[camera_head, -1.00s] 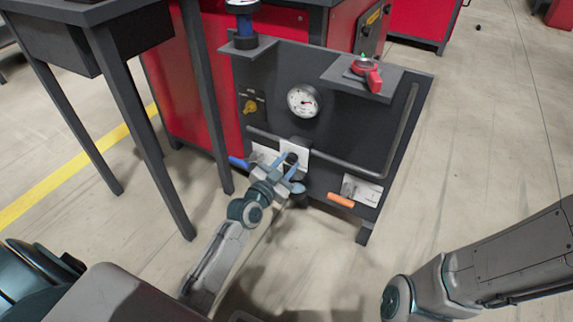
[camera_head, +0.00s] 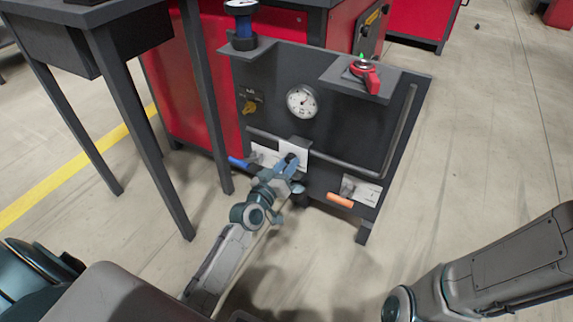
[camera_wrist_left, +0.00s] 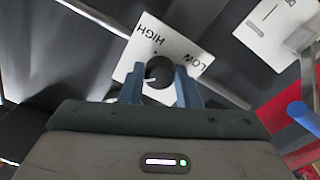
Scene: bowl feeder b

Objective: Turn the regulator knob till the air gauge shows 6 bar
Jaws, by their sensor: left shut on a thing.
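The regulator knob (camera_wrist_left: 159,71) is a dark round knob with a white mark, on a white plate (camera_wrist_left: 150,42) lettered HIGH and LOW in the left wrist view. My left gripper (camera_head: 287,164) is shut on the knob, one blue-grey finger on each side. In the head view the gripper mostly hides the knob. The round white air gauge (camera_head: 302,101) is on the dark panel above it; its needle is too small to read exactly. My right arm shows at lower right, but its gripper is out of frame.
A blue-handled lever (camera_head: 238,162) is left of the plate and an orange-handled lever (camera_head: 340,200) is to the right. A pipe runs along the panel (camera_head: 350,130). A yellow knob (camera_head: 250,107), a red device (camera_head: 367,76) and a dark table (camera_head: 190,120) are nearby.

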